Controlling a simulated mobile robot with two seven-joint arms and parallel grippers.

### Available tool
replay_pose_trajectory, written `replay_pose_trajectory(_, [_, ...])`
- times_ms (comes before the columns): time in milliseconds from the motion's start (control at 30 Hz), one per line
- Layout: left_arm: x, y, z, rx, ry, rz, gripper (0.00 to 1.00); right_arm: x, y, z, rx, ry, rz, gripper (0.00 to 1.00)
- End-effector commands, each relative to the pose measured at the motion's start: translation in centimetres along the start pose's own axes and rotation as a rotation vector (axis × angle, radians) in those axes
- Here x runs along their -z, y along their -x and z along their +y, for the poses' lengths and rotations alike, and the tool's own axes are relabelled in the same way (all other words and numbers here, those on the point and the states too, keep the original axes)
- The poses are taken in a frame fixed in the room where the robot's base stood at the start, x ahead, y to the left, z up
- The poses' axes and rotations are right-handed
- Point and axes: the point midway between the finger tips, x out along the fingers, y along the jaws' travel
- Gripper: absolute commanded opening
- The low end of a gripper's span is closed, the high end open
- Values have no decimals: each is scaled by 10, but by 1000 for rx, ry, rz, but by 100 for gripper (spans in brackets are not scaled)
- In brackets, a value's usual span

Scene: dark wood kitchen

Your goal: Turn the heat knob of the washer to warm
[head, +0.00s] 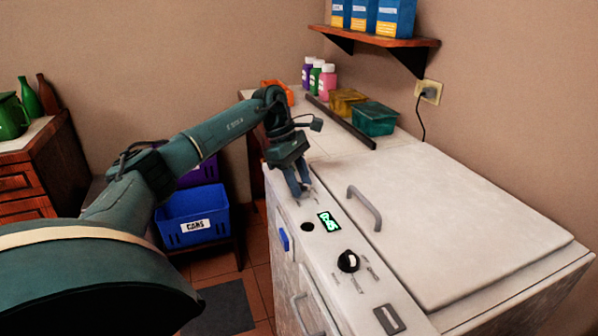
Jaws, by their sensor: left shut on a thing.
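The white washer (470,215) stands at the right, with its control panel along the front edge of its top. My left gripper (301,193) points down at the far end of this panel. Its fingers are shut on a small knob there, which they almost wholly hide. Short marks show on the panel beside the fingers. I cannot read the knob's setting. A black and white knob (348,261) is free nearer to me, with marks around it. A green lit display (328,222) and a round black button (307,227) lie between the two. My right gripper is out of view.
A lid handle (364,207) rises just right of the panel. Bottles (327,82), a yellow box (347,102) and a teal box (374,118) stand behind. A blue CANS crate (193,213) sits left of the washer. A wall shelf (376,37) hangs above.

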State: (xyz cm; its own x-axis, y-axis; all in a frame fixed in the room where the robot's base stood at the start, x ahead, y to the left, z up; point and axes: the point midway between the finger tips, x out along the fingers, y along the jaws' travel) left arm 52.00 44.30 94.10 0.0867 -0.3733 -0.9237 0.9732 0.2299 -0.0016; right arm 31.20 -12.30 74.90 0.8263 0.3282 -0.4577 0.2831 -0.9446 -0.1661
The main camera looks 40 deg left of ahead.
Motion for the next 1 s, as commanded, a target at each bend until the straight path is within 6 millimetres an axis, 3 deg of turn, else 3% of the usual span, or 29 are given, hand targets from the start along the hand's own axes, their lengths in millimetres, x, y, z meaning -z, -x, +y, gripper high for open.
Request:
replay_pose_trajectory(333, [-2,1,1,59,-146,-1,12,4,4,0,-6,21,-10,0])
replay_pose_trajectory(900, [-1,0,2,70,-175,-1,12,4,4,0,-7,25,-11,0])
replay_pose_trajectory(933, [-1,0,2,70,-175,-1,35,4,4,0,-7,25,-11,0])
replay_pose_trajectory(1000, [-1,0,2,70,-174,0,41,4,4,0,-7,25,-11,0])
